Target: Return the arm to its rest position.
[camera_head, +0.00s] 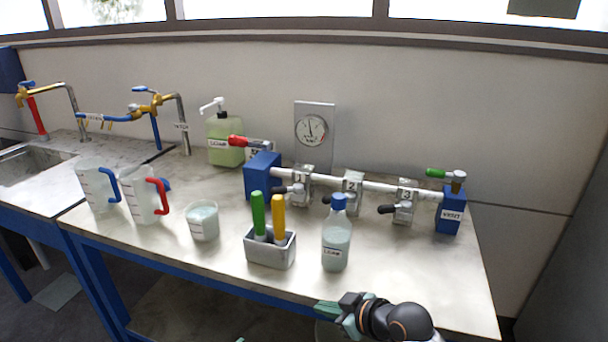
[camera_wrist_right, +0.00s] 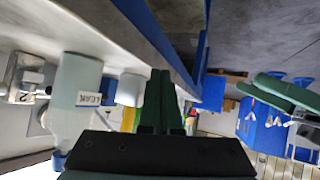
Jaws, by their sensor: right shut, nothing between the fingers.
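My right gripper (camera_head: 328,309) is at the front edge of the bench, low in the head view, in front of the capped bottle and apart from it. In the right wrist view its two green fingers (camera_wrist_right: 161,98) are pressed together with nothing between them. The bottle with the blue cap (camera_head: 336,240) stands upright on the bench; it also shows in the right wrist view (camera_wrist_right: 78,92).
The bench (camera_head: 180,250) carries a grey holder (camera_head: 270,252) with green and yellow handles, a beaker (camera_head: 203,222), two jugs (camera_head: 142,198) (camera_head: 97,188), a green pump bottle (camera_head: 224,135) and a valve manifold (camera_head: 350,186). The bench's right front corner is clear.

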